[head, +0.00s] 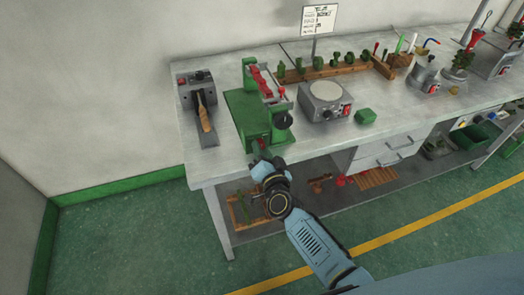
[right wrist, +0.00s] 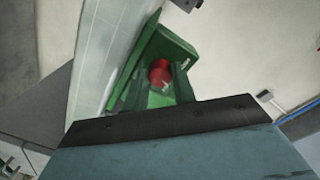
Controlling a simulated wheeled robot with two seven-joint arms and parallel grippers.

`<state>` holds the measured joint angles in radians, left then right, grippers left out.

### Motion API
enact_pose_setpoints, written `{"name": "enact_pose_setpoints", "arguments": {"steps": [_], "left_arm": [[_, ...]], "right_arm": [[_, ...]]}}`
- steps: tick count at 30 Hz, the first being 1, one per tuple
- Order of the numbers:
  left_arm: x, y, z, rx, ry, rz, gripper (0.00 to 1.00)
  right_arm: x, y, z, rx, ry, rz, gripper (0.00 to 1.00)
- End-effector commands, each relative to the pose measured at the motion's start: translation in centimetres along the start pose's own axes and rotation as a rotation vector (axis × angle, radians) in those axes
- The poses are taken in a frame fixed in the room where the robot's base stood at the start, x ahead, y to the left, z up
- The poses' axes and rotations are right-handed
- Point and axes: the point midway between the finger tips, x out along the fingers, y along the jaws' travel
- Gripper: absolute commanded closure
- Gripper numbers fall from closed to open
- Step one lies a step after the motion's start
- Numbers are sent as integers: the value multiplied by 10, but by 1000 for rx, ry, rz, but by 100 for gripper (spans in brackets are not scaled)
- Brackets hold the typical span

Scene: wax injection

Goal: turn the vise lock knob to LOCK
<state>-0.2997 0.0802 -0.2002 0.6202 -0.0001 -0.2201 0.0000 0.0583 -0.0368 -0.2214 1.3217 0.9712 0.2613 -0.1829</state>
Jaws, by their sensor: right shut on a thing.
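The green vise (head: 243,107) stands on the workbench near its front left, with red parts and a dark round handwheel on its right. My right gripper (head: 260,153) reaches its front end from below. In the right wrist view, the red lock knob (right wrist: 160,73) sits between the fingertips of my right gripper (right wrist: 159,80), against the green vise body (right wrist: 179,50). The gripper is shut on the knob. The LOCK marking and the knob's exact angle cannot be read. My left gripper is not in view.
A grey device with a wooden handle (head: 204,119) stands left of the vise. A grey hot plate (head: 325,101) and a green block (head: 366,117) stand to its right. A wooden rack (head: 325,72) with green pieces lies behind.

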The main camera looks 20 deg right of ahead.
Motion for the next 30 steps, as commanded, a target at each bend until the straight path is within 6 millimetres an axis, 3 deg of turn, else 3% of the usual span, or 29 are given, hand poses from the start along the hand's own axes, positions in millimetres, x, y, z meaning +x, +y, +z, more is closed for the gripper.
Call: {"name": "enact_pose_setpoints", "arguments": {"steps": [15,30], "left_arm": [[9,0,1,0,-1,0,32],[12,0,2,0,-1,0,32]], "right_arm": [[0,0,0,439,-18,-3,97],[0,-1,-1,599,-27,-5,97]]}}
